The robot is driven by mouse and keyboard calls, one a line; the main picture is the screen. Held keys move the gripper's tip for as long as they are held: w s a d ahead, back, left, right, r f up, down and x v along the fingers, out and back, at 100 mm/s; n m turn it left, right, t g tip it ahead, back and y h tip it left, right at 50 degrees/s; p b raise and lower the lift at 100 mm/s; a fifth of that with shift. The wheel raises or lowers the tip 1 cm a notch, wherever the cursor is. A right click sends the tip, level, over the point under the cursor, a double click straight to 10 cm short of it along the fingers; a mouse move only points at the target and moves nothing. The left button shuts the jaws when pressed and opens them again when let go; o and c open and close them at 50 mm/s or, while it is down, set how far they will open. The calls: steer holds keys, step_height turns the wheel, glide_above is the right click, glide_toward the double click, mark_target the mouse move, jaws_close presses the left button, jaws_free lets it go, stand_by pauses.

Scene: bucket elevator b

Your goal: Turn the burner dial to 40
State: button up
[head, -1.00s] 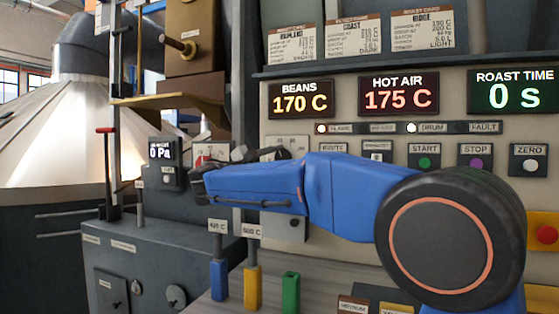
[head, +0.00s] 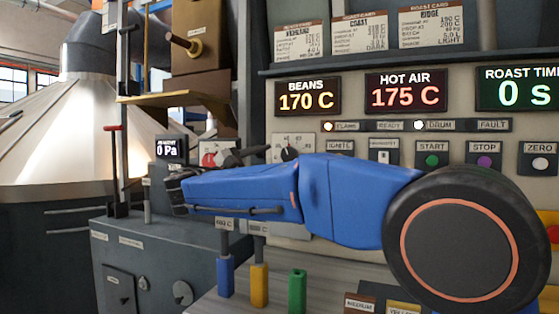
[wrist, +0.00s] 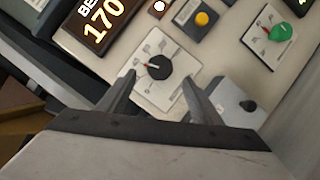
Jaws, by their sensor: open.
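The burner dial, a round black knob (wrist: 158,67) on a pale square plate with marks, is in the middle of the wrist view. A thin red-and-white pointer shows on its left side in that view. I cannot read the numbers. My gripper (wrist: 160,93) is open, with one finger to each side of the knob's lower part in the picture. Whether it touches the knob cannot be told. In the head view the knob (head: 291,153) shows just above my blue arm, its lower part hidden. The gripper's dark fingers (head: 243,156) show left of it there.
The BEANS display (head: 307,97) reads 170 C and the HOT AIR display (head: 405,92) 175 C. Blue, yellow and green handles stand below my arm.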

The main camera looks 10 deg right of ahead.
steer(key=v, duration=1)
steer(key=shift+d, duration=0.1)
